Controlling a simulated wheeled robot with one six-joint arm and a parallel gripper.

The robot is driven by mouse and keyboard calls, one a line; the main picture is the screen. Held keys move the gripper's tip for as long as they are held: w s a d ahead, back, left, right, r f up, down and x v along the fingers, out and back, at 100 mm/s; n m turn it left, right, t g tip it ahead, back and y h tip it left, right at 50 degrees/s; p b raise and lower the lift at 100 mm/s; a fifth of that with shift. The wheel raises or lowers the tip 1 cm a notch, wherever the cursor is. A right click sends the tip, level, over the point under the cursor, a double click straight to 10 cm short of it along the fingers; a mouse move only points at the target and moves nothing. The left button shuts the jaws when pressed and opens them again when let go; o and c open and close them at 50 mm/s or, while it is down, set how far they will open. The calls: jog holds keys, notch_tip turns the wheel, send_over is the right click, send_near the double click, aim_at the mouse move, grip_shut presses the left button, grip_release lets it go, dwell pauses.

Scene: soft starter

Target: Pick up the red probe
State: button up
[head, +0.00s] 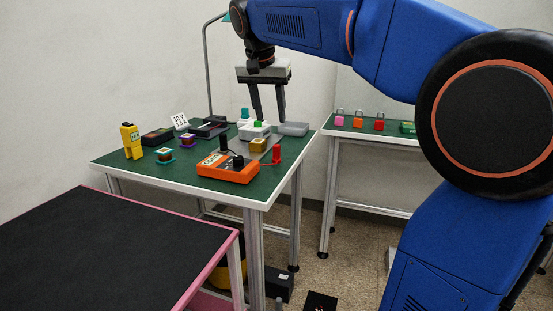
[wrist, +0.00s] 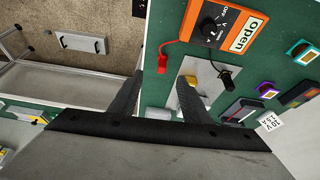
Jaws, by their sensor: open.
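The red probe (head: 277,153) stands upright near the right edge of the green-topped table, beside the orange meter (head: 222,172). In the wrist view the red probe (wrist: 162,62) shows just beyond my fingertips, with a red lead running to the orange meter (wrist: 228,28). My gripper (head: 267,118) is open and empty, pointing down above the table. Its fingers (wrist: 163,80) also show in the wrist view, apart from the red probe.
A grey box (head: 293,129), a white device with a green top (head: 254,131) and a yellow multimeter (head: 131,141) share the table. A side table behind holds several coloured padlocks (head: 358,121). A black-topped pink bench (head: 110,245) stands in front; its top is clear.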

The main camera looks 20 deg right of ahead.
jog(key=w, duration=0.2)
send_near(276, 146)
jog(key=shift+m, duration=0.3)
jog(key=x, duration=0.6)
jog(key=shift+a+f, duration=0.15)
jog(key=shift+f, duration=0.05)
jog(key=shift+w+d+x, duration=0.1)
jog(key=shift+x, duration=1.3)
jog(key=shift+w+d+x, duration=0.1)
jog(key=shift+d+x, duration=0.05)
jog(key=shift+x, duration=1.3)
jog(key=shift+r, duration=0.15)
grip_shut()
